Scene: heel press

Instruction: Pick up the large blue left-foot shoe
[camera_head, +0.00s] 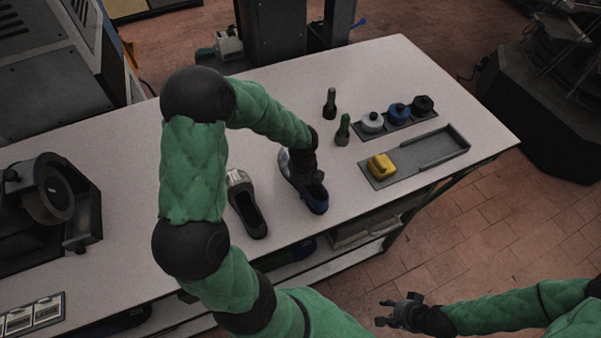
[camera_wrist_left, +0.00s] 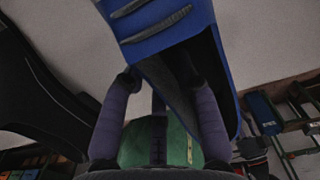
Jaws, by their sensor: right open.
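Firm contact cannot be made out. My right gripper (camera_head: 400,311) is open and empty, off the table's front edge.
A dark shoe (camera_head: 247,203) stands just left of the blue one. A dark machine (camera_head: 50,205) stands at left.

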